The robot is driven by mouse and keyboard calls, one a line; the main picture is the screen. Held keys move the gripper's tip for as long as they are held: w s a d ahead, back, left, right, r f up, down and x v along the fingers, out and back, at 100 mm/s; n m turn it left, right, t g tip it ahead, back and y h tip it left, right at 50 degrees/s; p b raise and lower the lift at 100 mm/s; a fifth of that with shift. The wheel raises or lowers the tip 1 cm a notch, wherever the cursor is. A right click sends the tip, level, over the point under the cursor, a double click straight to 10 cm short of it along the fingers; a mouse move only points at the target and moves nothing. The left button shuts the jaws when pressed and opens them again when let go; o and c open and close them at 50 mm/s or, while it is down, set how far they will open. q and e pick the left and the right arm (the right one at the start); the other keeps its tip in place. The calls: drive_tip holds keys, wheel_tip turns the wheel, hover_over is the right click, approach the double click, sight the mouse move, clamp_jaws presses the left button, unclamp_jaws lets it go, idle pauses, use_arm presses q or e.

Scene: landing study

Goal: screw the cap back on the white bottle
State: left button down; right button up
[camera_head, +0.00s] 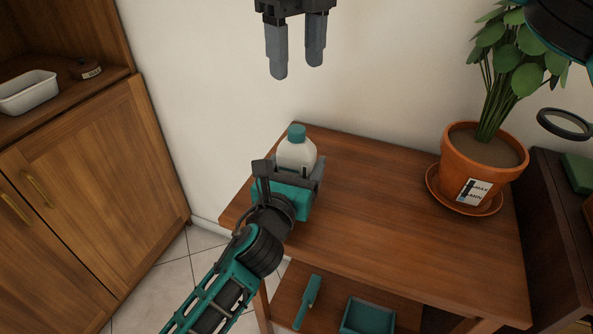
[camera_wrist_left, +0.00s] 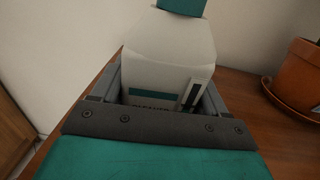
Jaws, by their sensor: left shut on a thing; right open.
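The white bottle (camera_head: 296,153) stands upright near the back left corner of the wooden table (camera_head: 400,230). A teal cap (camera_head: 296,132) sits on top of its neck; I cannot tell how tight it is. My left gripper (camera_head: 291,172) is shut on the bottle's body from the front. In the left wrist view the bottle (camera_wrist_left: 165,55) shows between the two fingers, with a partly hidden label, and the cap (camera_wrist_left: 183,5) is cut by the top edge. My right gripper (camera_head: 296,68) is open and empty, pointing down, well above the bottle in the head view.
A potted plant (camera_head: 470,165) on an orange saucer (camera_head: 433,190) stands at the table's right. A lower shelf holds a teal-handled tool (camera_head: 308,300) and a teal tray (camera_head: 345,325). A wooden cabinet (camera_head: 90,190) stands at left. The table's middle is clear.

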drive_tip(key=shift+r, duration=0.25)
use_arm(q)
unclamp_jaws()
drive_tip(key=shift+a, duration=0.1)
use_arm(e)
drive_tip(key=shift+s, duration=0.1)
